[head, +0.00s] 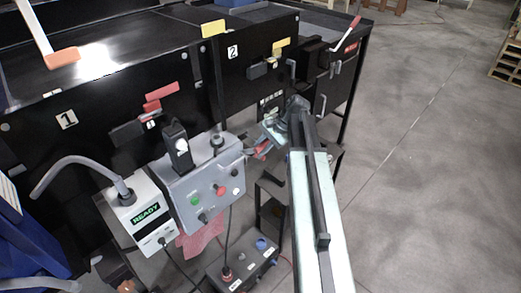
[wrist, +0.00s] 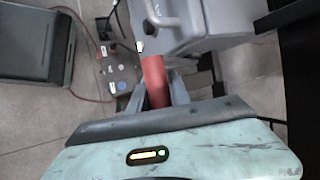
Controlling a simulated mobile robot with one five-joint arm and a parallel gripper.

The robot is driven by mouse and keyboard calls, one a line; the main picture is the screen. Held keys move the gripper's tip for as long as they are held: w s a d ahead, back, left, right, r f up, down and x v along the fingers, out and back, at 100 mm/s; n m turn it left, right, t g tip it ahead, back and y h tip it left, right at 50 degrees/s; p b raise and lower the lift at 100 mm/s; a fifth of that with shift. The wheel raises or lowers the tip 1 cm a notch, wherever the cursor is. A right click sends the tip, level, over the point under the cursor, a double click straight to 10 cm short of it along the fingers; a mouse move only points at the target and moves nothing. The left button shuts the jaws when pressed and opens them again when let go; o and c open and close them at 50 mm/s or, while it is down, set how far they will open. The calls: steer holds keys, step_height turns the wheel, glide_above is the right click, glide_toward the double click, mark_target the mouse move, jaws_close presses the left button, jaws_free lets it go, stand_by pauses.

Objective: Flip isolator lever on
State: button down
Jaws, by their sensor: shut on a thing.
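A grey control box (head: 175,190) with green, red and black buttons stands at the front of the black conveyor. A red lever handle (wrist: 154,72) sticks out from the side of the grey box in the wrist view (wrist: 205,22). My gripper (wrist: 158,100) is shut on this red handle, with a finger on each side of it. In the head view my gripper (head: 261,147) is at the box's right side. There a bit of red (head: 263,151) shows between the fingers, and the rest of the lever is hidden.
A white unit reading READY (head: 145,215) stands left of the box. A lower grey box (head: 242,266) with plugs and cables sits below. Black conveyor panels marked 1 (head: 66,119) and 2 (head: 233,51) stand behind. Open concrete floor (head: 430,180) lies to the right.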

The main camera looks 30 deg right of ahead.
mark_target(265, 143)
steer(key=shift+a, duration=0.1)
steer(key=c, duration=1.5)
jaws_free()
steer(key=shift+r, duration=0.1)
steer(key=p+v, duration=0.6)
steer(key=v, duration=0.2)
steer(key=shift+p, duration=0.4)
steer(key=shift+f, duration=0.2)
